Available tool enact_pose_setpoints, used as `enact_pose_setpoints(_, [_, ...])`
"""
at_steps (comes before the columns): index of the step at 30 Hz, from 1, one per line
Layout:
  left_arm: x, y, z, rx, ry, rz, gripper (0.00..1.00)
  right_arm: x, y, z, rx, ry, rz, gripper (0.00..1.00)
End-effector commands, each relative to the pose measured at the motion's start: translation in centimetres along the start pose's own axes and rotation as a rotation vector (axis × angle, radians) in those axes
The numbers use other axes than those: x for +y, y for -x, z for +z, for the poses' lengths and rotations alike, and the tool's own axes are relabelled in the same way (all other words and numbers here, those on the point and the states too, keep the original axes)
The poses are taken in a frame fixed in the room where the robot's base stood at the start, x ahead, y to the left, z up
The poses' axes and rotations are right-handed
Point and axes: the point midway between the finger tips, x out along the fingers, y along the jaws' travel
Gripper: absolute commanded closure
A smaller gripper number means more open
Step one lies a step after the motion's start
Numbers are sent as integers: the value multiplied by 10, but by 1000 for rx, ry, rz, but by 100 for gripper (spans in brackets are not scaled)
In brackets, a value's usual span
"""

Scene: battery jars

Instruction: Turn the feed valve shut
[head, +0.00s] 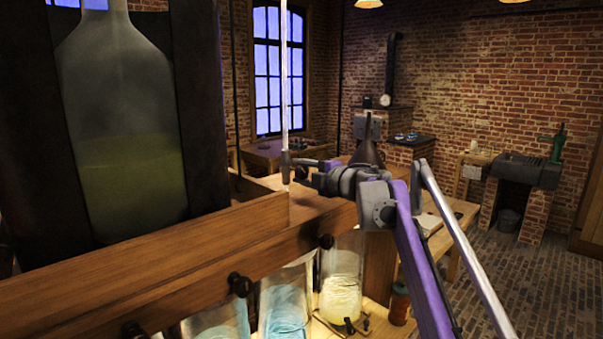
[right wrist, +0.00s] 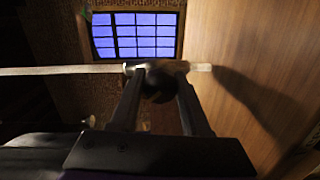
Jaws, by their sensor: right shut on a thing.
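The feed valve (head: 286,163) sits low on a thin, upright glass tube (head: 286,80), just above the wooden ledge of the rack. My right gripper (head: 300,164) reaches it from the right and is shut on it. In the right wrist view the two fingers (right wrist: 157,88) stand on either side of the valve's dark round knob (right wrist: 158,86), and the tube (right wrist: 60,70) runs across behind their tips. How far the valve is turned cannot be told. My left gripper is not in view.
A large glass bottle (head: 120,130) with greenish liquid stands at the left in a dark holder. Below the wooden rack (head: 200,240) are glass jars with blue (head: 287,300) and yellow (head: 341,285) liquid. A dark funnel (head: 367,150) is behind my right gripper. Open floor lies at the right.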

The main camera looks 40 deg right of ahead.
Motion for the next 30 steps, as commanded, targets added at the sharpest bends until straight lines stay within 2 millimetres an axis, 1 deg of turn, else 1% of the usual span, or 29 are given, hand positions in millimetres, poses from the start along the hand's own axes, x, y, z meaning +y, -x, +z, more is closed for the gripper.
enact_pose_setpoints(9, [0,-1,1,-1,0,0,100,0,0,0,21,-297,-22,100])
enact_pose_setpoints(18, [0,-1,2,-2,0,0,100,-1,0,0,39,-536,-40,100])
enact_pose_setpoints(24, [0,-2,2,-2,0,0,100,-1,0,0,48,-641,-48,100])
enact_pose_setpoints(30, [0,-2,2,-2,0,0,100,-1,0,0,52,-699,-52,100])
